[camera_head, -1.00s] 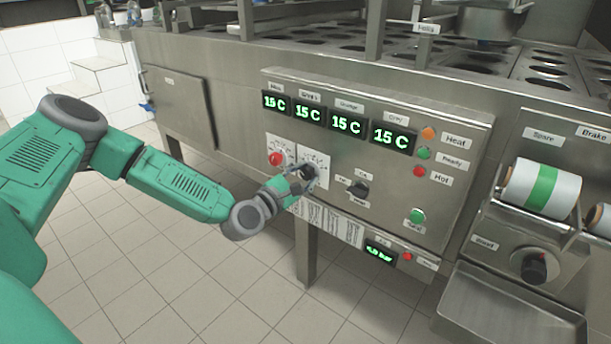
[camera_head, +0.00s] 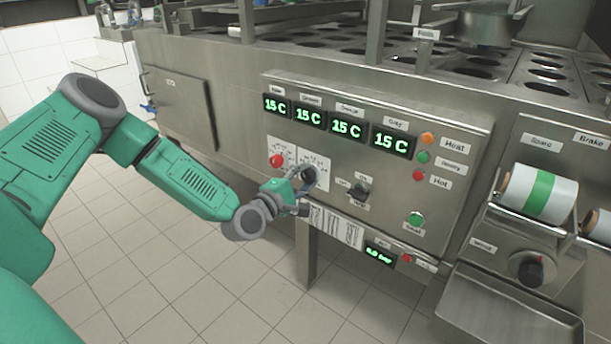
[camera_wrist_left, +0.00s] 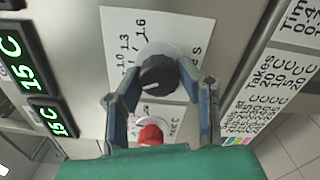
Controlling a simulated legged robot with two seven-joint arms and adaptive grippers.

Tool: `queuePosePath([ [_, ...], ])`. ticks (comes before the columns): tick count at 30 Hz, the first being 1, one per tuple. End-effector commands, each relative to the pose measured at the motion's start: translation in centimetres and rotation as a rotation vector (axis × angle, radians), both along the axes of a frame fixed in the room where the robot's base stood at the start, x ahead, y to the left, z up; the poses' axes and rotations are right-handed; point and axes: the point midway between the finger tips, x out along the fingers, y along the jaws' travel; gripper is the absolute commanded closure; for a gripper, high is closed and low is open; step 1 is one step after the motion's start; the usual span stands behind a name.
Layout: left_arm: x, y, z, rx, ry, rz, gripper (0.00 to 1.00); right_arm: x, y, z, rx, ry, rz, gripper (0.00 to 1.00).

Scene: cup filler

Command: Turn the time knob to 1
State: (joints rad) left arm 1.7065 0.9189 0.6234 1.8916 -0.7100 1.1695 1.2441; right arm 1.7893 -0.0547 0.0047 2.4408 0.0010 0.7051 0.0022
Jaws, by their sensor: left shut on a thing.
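In the head view the left gripper (camera_head: 302,187) reaches the panel from the lower left. I cannot tell which number the knob points to. My right gripper is not in view.
A red knob (camera_head: 276,160) sits just left of the time knob. Another black knob (camera_head: 359,189) and a green button (camera_head: 415,219) are to the right. Green 15 C displays (camera_head: 345,125) are above. A paper roll (camera_head: 540,188) stands at the far right.

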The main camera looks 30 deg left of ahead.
Motion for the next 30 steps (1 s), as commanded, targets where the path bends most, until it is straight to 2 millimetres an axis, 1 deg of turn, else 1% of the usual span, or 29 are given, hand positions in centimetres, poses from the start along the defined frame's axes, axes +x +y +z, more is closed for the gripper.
queuePosePath([
  [6, -0.2, -0.3, -0.2, 0.189, -0.006, -0.008, 0.98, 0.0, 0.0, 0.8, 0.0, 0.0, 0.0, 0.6],
  [15, -0.2, -0.4, -0.4, 0.382, -0.018, -0.011, 0.98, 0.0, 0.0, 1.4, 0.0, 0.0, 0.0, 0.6],
  [22, -0.3, -0.4, -0.5, 0.455, -0.021, -0.013, 0.98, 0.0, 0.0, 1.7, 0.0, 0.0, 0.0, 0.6],
  [30, -0.4, -0.4, -0.7, 0.477, -0.02, -0.014, 0.98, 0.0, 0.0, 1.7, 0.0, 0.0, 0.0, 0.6],
])
